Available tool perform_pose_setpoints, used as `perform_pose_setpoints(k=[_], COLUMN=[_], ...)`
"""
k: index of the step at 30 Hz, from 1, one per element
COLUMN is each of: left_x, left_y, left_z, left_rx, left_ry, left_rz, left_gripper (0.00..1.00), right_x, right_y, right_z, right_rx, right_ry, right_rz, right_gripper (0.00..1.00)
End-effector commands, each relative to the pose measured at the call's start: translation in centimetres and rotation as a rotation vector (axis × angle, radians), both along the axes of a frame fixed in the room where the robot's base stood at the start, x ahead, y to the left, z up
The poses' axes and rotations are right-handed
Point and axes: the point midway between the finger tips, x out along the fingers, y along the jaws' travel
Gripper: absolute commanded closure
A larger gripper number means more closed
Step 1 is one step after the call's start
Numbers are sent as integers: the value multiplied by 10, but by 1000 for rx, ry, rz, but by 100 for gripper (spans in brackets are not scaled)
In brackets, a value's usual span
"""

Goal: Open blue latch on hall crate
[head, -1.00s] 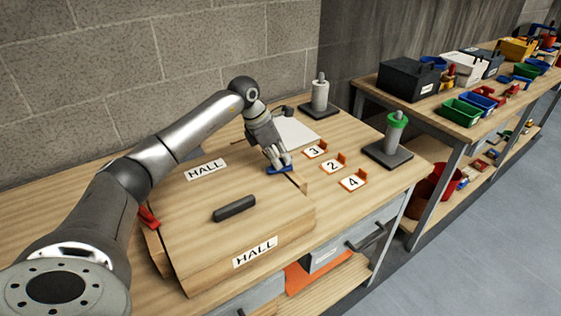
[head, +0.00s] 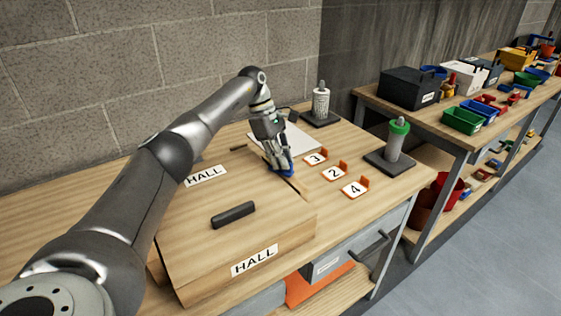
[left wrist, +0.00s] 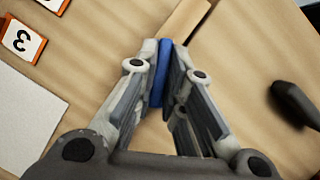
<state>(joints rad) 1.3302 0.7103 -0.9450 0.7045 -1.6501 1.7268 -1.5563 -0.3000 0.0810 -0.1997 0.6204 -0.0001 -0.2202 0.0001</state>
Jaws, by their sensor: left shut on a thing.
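The wooden hall crate (head: 190,260) stands on the bench, its lid down, with a dark handle (head: 233,215) on top and HALL labels. The blue latch (head: 287,174) is at the lid's far right edge. It shows as a blue strip in the left wrist view (left wrist: 162,72). My left gripper (head: 281,165) is shut on the blue latch, with its fingers on both sides and hiding part of it. My right gripper is not in view.
A white sheet (head: 302,138) lies behind. A second bench is at right.

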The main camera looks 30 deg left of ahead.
Motion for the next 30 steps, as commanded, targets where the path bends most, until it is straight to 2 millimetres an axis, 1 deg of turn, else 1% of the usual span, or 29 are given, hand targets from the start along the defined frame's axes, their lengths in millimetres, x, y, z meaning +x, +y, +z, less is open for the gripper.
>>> perform_pose_setpoints(k=[9, 23, 24, 28, 30], left_x=[2, 2, 2, 2, 2], left_y=[0, 0, 0, 0, 0], left_z=[-2, -2, -2, -2, -2], left_rx=[2, 4, 4, 3, 3], left_ry=[3, 2, 3, 3, 3], left_rz=[-90, -102, -101, -101, -101], left_gripper=[100, 100, 86, 69, 68], right_x=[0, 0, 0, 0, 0], right_y=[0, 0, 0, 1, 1], right_z=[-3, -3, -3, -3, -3], right_rx=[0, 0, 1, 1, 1], right_ry=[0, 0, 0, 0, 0], right_rz=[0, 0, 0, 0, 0], right_gripper=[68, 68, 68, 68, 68])
